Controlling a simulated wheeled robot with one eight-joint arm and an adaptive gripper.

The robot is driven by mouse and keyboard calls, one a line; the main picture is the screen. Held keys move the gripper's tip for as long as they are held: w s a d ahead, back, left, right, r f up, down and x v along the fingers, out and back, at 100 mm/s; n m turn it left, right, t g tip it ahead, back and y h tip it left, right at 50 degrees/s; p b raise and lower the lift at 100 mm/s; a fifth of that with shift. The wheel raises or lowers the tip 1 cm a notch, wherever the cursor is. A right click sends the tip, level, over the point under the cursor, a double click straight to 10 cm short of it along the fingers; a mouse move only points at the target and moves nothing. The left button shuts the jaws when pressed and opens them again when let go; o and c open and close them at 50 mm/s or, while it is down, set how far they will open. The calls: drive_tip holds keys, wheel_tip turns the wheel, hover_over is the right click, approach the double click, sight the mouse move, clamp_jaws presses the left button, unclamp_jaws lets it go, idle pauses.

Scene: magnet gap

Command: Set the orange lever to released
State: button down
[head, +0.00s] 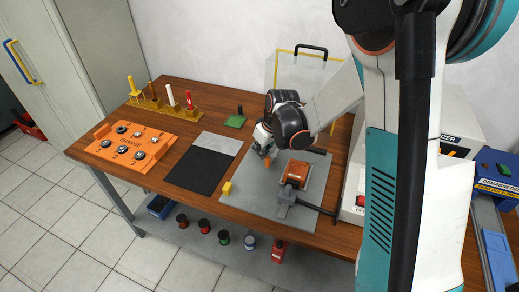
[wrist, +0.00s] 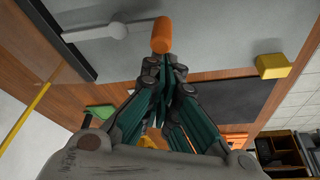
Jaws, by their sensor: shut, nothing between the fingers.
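A small orange cylinder, seemingly the grip of the orange lever (head: 267,158), stands over the grey plate just below my gripper in the head view. In the wrist view the orange grip (wrist: 162,35) is just past my fingertips. My gripper (head: 262,147) points down over the plate's left part, its fingers together and empty. In the wrist view the fingers (wrist: 172,68) meet close to the orange grip; I cannot tell whether they touch it. An orange block-shaped device (head: 298,170) sits on the plate to the right.
A yellow block (head: 227,188) lies at the grey plate's (head: 250,198) left edge. A dark mat (head: 198,172) is left of it, then an orange panel with round knobs (head: 131,141). A green pad (head: 235,121) is behind. A white machine (head: 350,190) stands at right.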

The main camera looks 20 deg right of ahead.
idle(0.8)
drive_tip(key=shift+w+a, duration=1.25)
drive_tip(key=shift+w, duration=0.2)
drive_tip(key=shift+d+r+p, duration=0.1)
drive_tip(key=shift+r+p, duration=0.2)
drive_tip(key=shift+r, duration=0.6)
drive_tip(key=p+v, duration=0.2)
drive_tip(key=v, duration=0.6)
drive_tip(key=shift+d+p, duration=0.35)
drive_tip(key=shift+s, duration=0.1)
drive_tip(key=s+r+m+t, duration=0.2)
drive_tip(key=s+r+m, duration=0.1)
drive_tip(key=s+r, duration=0.85)
drive_tip(key=s+d+r+m+t+h, duration=0.1)
drive_tip(key=s+d+m, duration=0.1)
drive_tip(key=s, duration=1.2)
drive_tip(key=shift+r+t+h, duration=0.3)
drive_tip(key=shift+t+h, duration=0.1)
